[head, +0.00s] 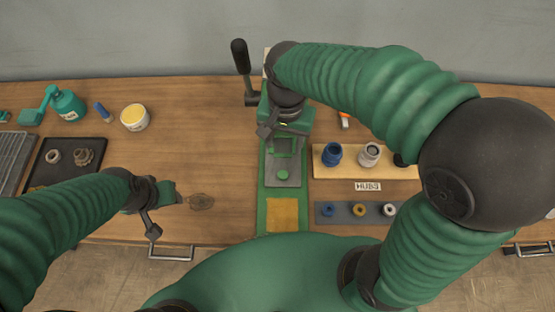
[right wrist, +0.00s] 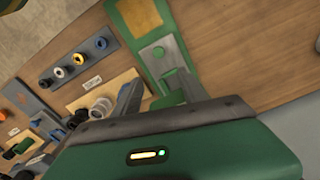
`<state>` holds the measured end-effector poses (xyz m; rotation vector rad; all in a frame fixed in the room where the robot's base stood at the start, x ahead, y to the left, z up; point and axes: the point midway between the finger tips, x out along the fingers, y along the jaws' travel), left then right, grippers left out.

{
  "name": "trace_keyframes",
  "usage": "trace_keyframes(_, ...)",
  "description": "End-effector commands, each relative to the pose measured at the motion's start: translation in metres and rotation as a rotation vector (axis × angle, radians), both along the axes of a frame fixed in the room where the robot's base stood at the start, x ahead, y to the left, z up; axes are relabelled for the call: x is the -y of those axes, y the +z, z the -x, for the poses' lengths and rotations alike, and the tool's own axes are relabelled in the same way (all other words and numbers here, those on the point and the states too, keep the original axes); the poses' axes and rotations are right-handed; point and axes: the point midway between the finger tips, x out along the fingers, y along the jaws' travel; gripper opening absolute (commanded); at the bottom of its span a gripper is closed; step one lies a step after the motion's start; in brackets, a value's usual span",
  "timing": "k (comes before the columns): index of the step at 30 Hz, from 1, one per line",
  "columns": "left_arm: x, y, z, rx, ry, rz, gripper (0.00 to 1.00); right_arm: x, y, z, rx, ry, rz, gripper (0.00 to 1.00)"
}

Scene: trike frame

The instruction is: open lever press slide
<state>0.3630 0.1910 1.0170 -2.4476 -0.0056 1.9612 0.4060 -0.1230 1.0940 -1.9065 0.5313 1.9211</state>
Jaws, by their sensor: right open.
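The green lever press (head: 302,118) stands at the back middle of the wooden table, partly hidden by my right arm. Its lever (head: 241,58), with a black grip, points up at the left. The grey slide plate (head: 283,177) with a small green knob lies on the green base in front of it; the plate also shows in the right wrist view (right wrist: 157,48). My right gripper (head: 284,137) is open and empty above the press end of the slide. I cannot tell whether it touches anything. My left gripper (head: 160,208) hangs at the left, apart from the press.
A yellow pad (head: 282,214) lies at the base's near end. Right of the press are a board with hubs (head: 332,154) and a grey strip with rings (head: 359,210). A dark tray (head: 66,160), tub (head: 134,117) and teal bottle (head: 68,105) stand left. The table left of the press is mostly clear.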

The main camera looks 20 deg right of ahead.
Motion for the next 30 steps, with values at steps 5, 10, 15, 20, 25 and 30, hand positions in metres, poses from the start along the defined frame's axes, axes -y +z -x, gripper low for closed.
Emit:
trace_keyframes(5,0.0,-0.001,0.001,-0.001,0.0,0.0,0.47,0.001,-0.044,-0.002,-0.011,0.001,0.0,0.5)
trace_keyframes(10,0.0,-0.003,0.0,-0.001,0.001,0.0,0.47,0.003,-0.091,-0.004,-0.014,0.001,0.001,0.5)
trace_keyframes(15,0.0,-0.005,0.0,-0.001,0.0,0.0,0.47,0.004,-0.131,-0.003,-0.012,0.0,-0.001,0.5)
trace_keyframes(20,0.0,-0.005,0.0,0.0,0.0,0.0,0.47,0.002,-0.153,-0.002,-0.006,0.001,-0.001,0.5)
trace_keyframes(25,0.0,-0.005,0.001,-0.001,0.0,0.0,0.47,0.002,-0.159,-0.003,-0.006,0.002,-0.002,0.5)
trace_keyframes(30,0.0,-0.005,0.001,-0.001,0.0,0.0,0.47,0.002,-0.159,-0.004,-0.006,0.002,-0.002,0.49)
